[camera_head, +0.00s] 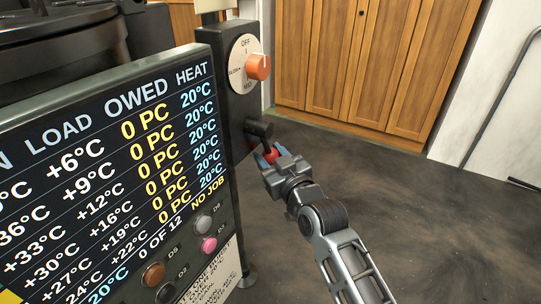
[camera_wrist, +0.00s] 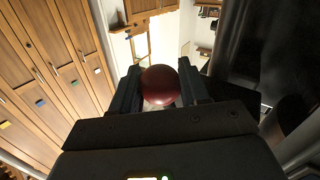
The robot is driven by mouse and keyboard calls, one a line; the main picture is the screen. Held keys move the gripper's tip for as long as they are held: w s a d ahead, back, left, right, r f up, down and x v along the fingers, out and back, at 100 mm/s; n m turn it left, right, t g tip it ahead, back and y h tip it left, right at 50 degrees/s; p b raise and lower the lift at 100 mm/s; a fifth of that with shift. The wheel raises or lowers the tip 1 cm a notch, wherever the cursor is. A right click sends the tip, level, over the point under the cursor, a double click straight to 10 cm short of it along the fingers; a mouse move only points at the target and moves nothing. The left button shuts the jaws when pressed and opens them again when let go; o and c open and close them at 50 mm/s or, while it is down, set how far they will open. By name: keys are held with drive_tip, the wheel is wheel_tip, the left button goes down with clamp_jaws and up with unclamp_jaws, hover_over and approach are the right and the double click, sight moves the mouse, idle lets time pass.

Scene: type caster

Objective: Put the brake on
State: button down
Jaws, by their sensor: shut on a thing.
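A lever with a red ball knob (camera_head: 271,155) sticks out from the right side of the dark control panel. My gripper (camera_head: 268,160) is at the end of this lever, its fingers on either side of the red knob. In the wrist view the red knob (camera_wrist: 160,85) sits between the two dark fingers, and my gripper is shut on it. The lever's dark arm (camera_head: 259,129) runs up to the panel edge. No label on the lever is readable.
An orange rotary dial (camera_head: 258,66) marked OFF is above the lever. A display board (camera_head: 110,150) with temperature figures fills the left, with round buttons (camera_head: 209,244) below. Wooden cabinets (camera_head: 350,60) stand behind. The dark floor (camera_head: 430,220) at right is clear.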

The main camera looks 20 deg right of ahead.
drive_tip(key=shift+r+p, duration=0.1)
drive_tip(key=shift+p, duration=0.2)
drive_tip(key=a+m+p, duration=0.1)
drive_tip(key=p, duration=0.2)
drive_tip(key=shift+s+g+p, duration=0.3)
drive_tip(key=shift+s+g, duration=0.05)
drive_tip(key=shift+g, duration=0.05)
drive_tip(key=s+a+m+g+y+p, duration=0.1)
drive_tip(key=s+a+m+g+p, duration=0.2)
drive_tip(key=p, duration=1)
drive_tip(key=shift+s+a+f+m+g+p, duration=0.35)
drive_tip(key=shift+s+a+m+g, duration=0.1)
drive_tip(key=shift+a+m, duration=0.6)
drive_tip(key=shift+a, duration=0.1)
drive_tip(key=c, duration=0.6)
unclamp_jaws()
